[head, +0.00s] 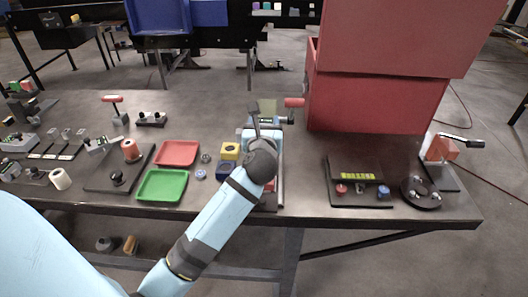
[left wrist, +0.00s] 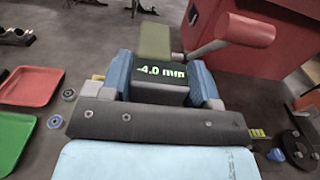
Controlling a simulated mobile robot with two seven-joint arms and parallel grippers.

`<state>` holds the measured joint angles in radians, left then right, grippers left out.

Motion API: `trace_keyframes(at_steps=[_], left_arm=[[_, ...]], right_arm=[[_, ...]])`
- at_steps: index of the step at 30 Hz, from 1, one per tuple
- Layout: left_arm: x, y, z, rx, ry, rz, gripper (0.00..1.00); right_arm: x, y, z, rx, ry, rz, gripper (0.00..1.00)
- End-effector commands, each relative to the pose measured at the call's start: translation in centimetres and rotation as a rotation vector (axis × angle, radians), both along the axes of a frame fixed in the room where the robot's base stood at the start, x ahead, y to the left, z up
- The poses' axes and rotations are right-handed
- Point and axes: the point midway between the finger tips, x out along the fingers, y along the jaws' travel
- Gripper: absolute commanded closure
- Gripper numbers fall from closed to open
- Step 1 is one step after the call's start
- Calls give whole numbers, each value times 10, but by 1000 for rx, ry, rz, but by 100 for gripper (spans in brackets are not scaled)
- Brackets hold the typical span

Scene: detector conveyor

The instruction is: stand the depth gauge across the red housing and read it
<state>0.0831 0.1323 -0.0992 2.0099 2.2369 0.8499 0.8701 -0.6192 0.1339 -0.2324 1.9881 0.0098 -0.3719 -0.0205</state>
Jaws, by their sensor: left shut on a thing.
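My left gripper (left wrist: 165,82) is shut on the depth gauge (left wrist: 160,92), a dark block between its two blue fingers. The gauge's lit green display (left wrist: 162,71) reads -4.0 mm in the left wrist view. In the head view the gripper (head: 269,121) is over the table left of the large red box (head: 375,105), and my wrist hides part of it. The large red box (left wrist: 265,35) also shows in the left wrist view. I cannot tell whether it is the red housing, and the gauge's underside and what it touches are hidden. My right gripper is not in view.
A red cylinder (head: 294,102) sticks out beside the red box, close to the gripper. A red tray (head: 177,153) and green tray (head: 163,185) lie to the left with small parts nearby. A black stand with a yellow-green strip (head: 357,176) and a round black fixture (head: 420,193) sit right.

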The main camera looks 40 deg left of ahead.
Motion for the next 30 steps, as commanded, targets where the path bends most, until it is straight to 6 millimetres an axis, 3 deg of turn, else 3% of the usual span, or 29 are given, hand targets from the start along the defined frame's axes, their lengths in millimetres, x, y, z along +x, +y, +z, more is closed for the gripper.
trace_keyframes(at_steps=[4, 11, 18, 30], left_arm=[[0, 0, -33, 3, 2, -1, 87], [0, 0, -53, 2, -1, -1, 87], [0, 0, -87, 2, 0, 0, 87], [0, 0, -94, 0, -2, -1, 87]], right_arm=[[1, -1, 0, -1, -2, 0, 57], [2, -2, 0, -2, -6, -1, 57], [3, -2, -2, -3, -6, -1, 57], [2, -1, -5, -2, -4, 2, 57]])
